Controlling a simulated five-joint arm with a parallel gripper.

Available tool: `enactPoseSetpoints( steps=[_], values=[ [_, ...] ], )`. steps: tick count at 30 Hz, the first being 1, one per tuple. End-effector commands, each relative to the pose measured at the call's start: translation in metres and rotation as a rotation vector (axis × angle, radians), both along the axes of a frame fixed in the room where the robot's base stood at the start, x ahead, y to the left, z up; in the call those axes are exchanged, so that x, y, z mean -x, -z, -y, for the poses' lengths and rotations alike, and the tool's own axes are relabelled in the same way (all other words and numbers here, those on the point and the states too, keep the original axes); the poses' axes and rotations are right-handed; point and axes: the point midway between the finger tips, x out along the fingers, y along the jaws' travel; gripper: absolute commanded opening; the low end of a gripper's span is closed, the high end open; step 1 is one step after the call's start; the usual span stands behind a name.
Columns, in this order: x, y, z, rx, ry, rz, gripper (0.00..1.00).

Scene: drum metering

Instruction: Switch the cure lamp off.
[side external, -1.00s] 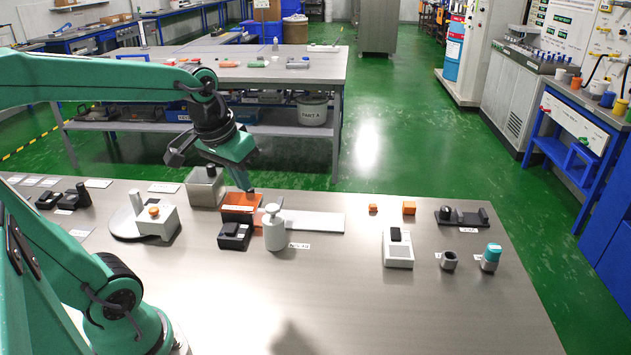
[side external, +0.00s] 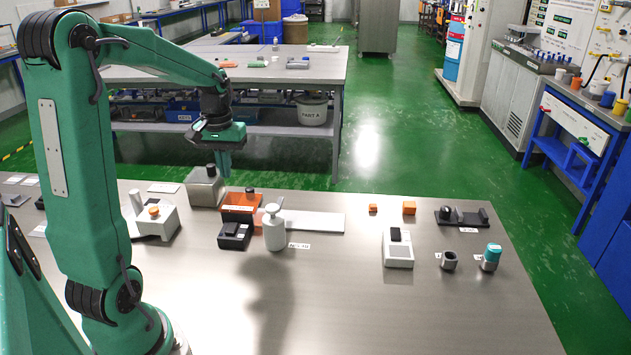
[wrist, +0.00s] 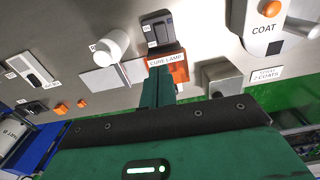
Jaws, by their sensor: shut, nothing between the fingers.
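The cure lamp unit is an orange box (side external: 240,203) with a small dark knob (side external: 249,190) on its back part. It shows in the wrist view as an orange block (wrist: 180,72) with a "CURE LAMP" label (wrist: 165,60). A black box with a raised rocker-like part (side external: 234,235) stands against its front; it also shows in the wrist view (wrist: 160,32). My gripper (side external: 225,174) is shut and empty, pointing down in the air by the orange box. In the wrist view its fingers (wrist: 157,88) cover part of the orange box. I cannot tell the switch position.
A white bottle (side external: 273,230) stands right of the black box, before a pale flat plate (side external: 315,222). A grey metal box (side external: 205,188) and a white unit with an orange button (side external: 155,222) stand to the left. The table's front middle is clear.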

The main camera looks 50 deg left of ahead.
Motion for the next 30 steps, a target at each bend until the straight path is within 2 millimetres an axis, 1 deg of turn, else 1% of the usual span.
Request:
enactPoseSetpoints(
  steps=[3,6,20,26,30],
  values=[
    [0.001,0.005,-0.008,0.009,-0.021,-0.011,0.0],
    [0.001,0.006,-0.01,0.01,-0.027,-0.014,0.0],
    [0.001,0.008,-0.01,0.011,-0.026,-0.015,0.0],
    [0.001,0.021,-0.01,0.012,-0.026,-0.016,0.0],
    [0.002,0.037,-0.009,0.013,-0.026,-0.018,0.0]
  ],
)
